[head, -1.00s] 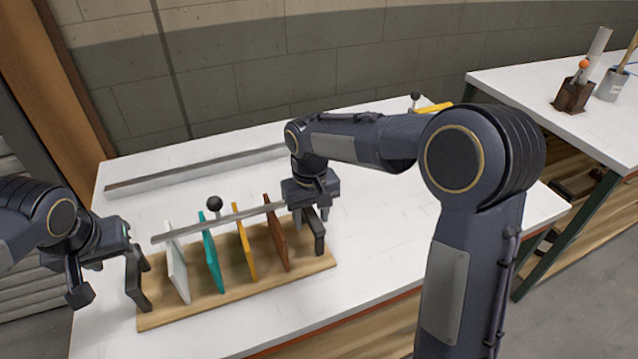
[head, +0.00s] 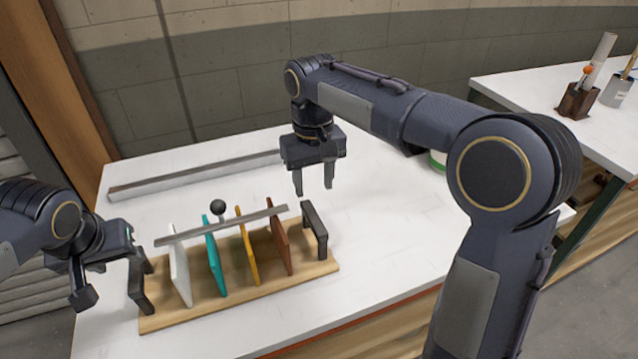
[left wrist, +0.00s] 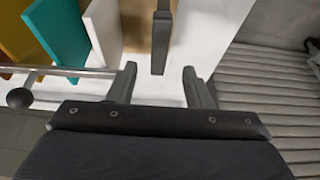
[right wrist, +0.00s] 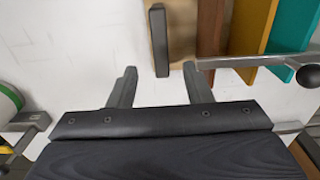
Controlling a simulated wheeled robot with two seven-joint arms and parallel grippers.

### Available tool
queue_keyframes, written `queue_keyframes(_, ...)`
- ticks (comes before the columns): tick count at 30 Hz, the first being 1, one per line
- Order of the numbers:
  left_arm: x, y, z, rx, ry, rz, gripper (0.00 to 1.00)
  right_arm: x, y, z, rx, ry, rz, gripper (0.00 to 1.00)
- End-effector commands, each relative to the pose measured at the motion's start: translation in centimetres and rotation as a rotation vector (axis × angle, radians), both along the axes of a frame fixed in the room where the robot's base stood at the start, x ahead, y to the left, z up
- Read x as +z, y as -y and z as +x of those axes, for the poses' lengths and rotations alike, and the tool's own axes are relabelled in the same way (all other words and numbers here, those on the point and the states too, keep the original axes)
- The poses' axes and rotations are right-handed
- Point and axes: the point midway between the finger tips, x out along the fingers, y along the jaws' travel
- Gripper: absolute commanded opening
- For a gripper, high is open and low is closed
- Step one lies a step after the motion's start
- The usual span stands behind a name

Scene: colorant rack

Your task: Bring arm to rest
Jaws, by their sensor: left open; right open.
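The colorant rack has a wooden base (head: 205,305) on the white table. It holds upright panels: white (head: 180,264), teal (head: 213,265), yellow (head: 247,250) and brown (head: 279,250). A metal bar (head: 190,231) crosses the panels, with a black ball knob (head: 218,207) beside it. My right gripper (head: 313,188) is open and empty, raised above and behind the right dark handle (head: 315,231). My left gripper (head: 105,275) is open beside the left dark handle (head: 140,285). In the left wrist view that handle (left wrist: 161,42) lies in line with the gap between the fingers (left wrist: 157,74).
A long metal rail (head: 195,175) lies along the back of the white table (head: 390,235). A second table (head: 530,88) at the right carries a brown holder (head: 578,101) and a grey cup (head: 617,91). The wall stands close behind.

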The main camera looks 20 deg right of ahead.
Motion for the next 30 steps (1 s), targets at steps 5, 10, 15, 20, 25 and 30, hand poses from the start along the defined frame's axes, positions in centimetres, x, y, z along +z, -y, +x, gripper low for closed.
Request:
queue_keyframes(5,0.0,-0.1,-0.1,0.0,-0.001,-0.002,0.45,0.0,0.1,-0.1,-0.001,0.001,0.002,0.45)
queue_keyframes(10,0.7,-1.5,-2.4,0.011,-0.012,-0.057,0.45,1.3,1.8,-2.7,-0.016,0.035,0.067,0.45)
queue_keyframes(15,1.7,-3.4,-8.1,0.023,-0.017,-0.179,0.45,2.9,4.1,-9.4,-0.047,0.135,0.204,0.45)
queue_keyframes(20,2.1,-3.8,-13.6,0.031,0.007,-0.281,0.45,2.8,4.4,-16.3,-0.083,0.26,0.304,0.45)
queue_keyframes(25,1.9,-3.0,-17.9,0.042,0.051,-0.35,0.45,1.1,3.4,-21.8,-0.127,0.383,0.357,0.45)
queue_keyframes(30,1.5,-2.3,-19.9,0.05,0.082,-0.378,0.45,-0.6,2.4,-24.3,-0.156,0.453,0.371,0.45)
